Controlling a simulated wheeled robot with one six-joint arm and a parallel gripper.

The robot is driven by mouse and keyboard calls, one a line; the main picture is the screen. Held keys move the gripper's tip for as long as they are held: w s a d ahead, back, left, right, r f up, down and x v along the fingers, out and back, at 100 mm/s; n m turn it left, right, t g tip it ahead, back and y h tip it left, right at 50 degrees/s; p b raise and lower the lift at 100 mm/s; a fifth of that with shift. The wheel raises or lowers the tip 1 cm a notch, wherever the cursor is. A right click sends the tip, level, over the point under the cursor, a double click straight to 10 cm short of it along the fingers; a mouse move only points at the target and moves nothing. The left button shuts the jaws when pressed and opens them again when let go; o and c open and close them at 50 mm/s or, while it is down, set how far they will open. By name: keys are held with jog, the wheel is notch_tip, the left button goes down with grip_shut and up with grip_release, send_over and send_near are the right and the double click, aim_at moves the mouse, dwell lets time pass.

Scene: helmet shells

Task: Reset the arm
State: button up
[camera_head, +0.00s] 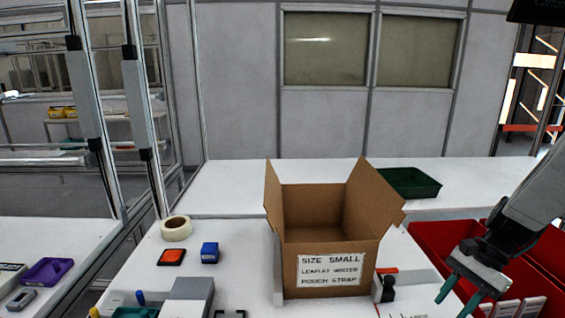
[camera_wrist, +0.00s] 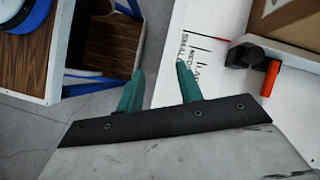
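My gripper (camera_head: 457,297) is at the lower right in the head view, with its two green fingers pointing down and to the left. The fingers stand apart with nothing between them. It is above the right front part of the white table, to the right of the cardboard box and in front of the red bins. In the wrist view my gripper (camera_wrist: 158,80) shows both green fingers spread, with the table edge and floor below.
An open cardboard box (camera_head: 328,235) with a printed label stands mid-table. Red bins (camera_head: 433,240) are at the right. A black tool with an orange handle (camera_head: 387,284) lies beside the box. A green tray (camera_head: 410,182) is behind. Tape (camera_head: 176,229) is at left.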

jog(key=s+a+r+n+t+h, duration=0.1)
jog(key=s+a+r+n+h, duration=0.2)
jog(key=s+a+r+n, duration=0.2)
jog(key=s+a+r+n+t+h, duration=0.2)
jog(key=s+a+r+n, duration=0.4)
jog(key=s+r, duration=0.5)
jog(key=shift+a+n+h, duration=0.2)
jog(key=shift+n+h, duration=0.4)
jog(key=shift+n, duration=0.4)
